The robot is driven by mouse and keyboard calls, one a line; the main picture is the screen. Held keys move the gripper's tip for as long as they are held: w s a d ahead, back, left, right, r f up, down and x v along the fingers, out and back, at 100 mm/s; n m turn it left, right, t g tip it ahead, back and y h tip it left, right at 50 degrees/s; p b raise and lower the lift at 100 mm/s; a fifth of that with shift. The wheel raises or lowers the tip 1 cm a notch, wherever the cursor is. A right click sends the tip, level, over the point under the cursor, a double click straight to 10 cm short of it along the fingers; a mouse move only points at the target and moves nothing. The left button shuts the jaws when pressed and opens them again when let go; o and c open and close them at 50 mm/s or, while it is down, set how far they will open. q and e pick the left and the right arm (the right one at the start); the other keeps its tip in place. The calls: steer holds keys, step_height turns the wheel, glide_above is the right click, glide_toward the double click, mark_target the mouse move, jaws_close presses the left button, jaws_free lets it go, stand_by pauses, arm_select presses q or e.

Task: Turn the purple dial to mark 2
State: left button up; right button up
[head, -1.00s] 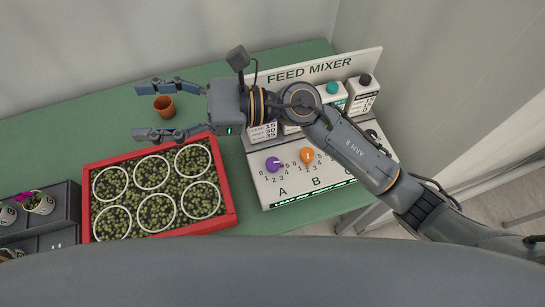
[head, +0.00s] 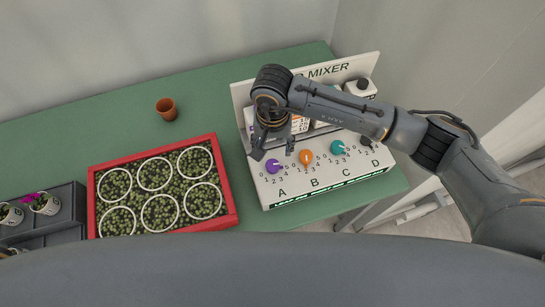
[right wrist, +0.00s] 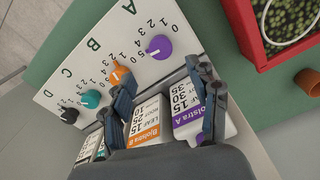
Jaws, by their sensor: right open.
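The purple dial (head: 273,166) is at position A on the sloped white panel of the feed mixer (head: 310,190). It also shows in the right wrist view (right wrist: 158,46), clear of the fingers. Its pale pointer line seems to face the high-number side, near 4 or 5; I cannot tell exactly which. My right gripper (head: 273,150) points down just behind the purple dial. In the right wrist view my right gripper (right wrist: 161,74) is open, its fingers apart with nothing between them. My left gripper is not in view.
The orange dial (head: 306,157), teal dial (head: 337,147) and black dial (head: 366,141) sit to the right. Bottles, including a purple-labelled one (right wrist: 188,122), stand behind them. A red tray (head: 232,205) and terracotta pot (head: 166,109) are left.

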mark_target(273, 164)
step_height(273, 164, down, 8)
steer(key=shift+f+p, duration=0.1)
steer(key=shift+p, duration=1)
